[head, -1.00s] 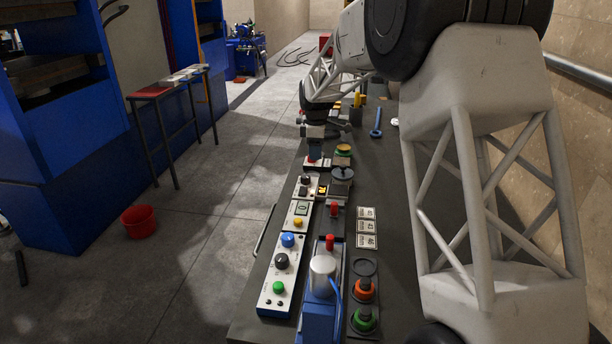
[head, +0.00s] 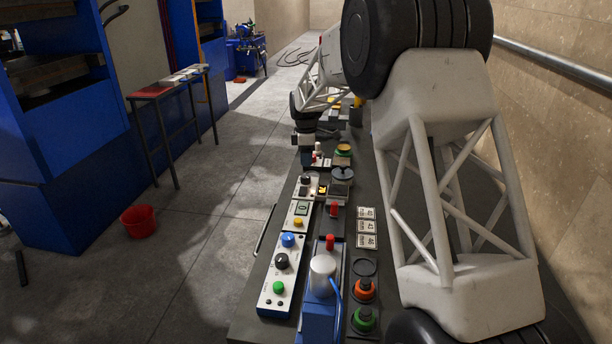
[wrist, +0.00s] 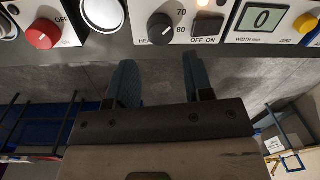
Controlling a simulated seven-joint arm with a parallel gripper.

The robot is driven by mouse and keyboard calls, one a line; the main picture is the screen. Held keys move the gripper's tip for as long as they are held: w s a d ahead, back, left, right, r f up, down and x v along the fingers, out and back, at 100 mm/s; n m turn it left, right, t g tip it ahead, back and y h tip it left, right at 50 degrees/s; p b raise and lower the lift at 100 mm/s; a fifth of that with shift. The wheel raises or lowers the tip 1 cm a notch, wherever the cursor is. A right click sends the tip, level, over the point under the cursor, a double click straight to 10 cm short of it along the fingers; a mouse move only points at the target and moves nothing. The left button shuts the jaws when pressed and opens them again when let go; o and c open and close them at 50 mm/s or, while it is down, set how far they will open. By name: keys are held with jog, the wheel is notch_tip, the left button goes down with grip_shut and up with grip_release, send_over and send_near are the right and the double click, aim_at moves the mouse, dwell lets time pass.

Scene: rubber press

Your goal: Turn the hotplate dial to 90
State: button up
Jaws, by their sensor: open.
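The black hotplate dial (wrist: 161,28) is on a white panel at the top of the wrist view, with 70 and 80 printed to its right. A light mark on its face points roughly toward those numbers; its exact setting is unclear. In the head view the dial (head: 305,180) is small. My gripper (wrist: 157,64) is open and empty, its two blue fingers apart. In the wrist view its fingertips lie just below the dial, one to each side, without visible contact. In the head view my gripper (head: 307,156) is at the far part of the bench, beyond the dial.
Beside the dial are a dark switch (wrist: 207,27), a display reading 0 (wrist: 263,18) and a red knob (wrist: 43,34) marked OFF. Other controls fill the near bench (head: 250,322).

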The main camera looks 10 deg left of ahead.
aim_at(306, 176)
jog(key=shift+s+f, duration=0.15)
jog(key=shift+f, duration=1.6)
jog(key=shift+s+f, duration=0.1)
jog(key=shift+f, duration=1.6)
jog(key=c, duration=0.6)
